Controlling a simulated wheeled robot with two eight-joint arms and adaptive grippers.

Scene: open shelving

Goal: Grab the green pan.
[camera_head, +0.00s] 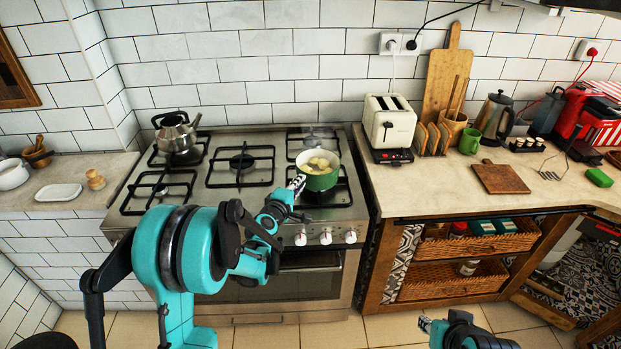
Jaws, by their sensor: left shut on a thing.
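The green pan (319,179) sits at the front right of the stove, upright, with several pale yellowish pieces inside. My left gripper (298,183) reaches over the stove front from the left and is shut on the pan at its left side, where the handle is mostly hidden by the fingers. I cannot tell whether the pan is resting on the burner or just above it. My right gripper (426,323) is low at the bottom edge, in front of the cabinet and far from the pan; its fingers are too small to read.
The steel stove (222,200) has a kettle (176,133) at its back left. A toaster (389,122) stands on the right counter, with a green mug (470,141) and a cutting board (499,178) beyond. Open shelves with wicker baskets (453,283) lie below.

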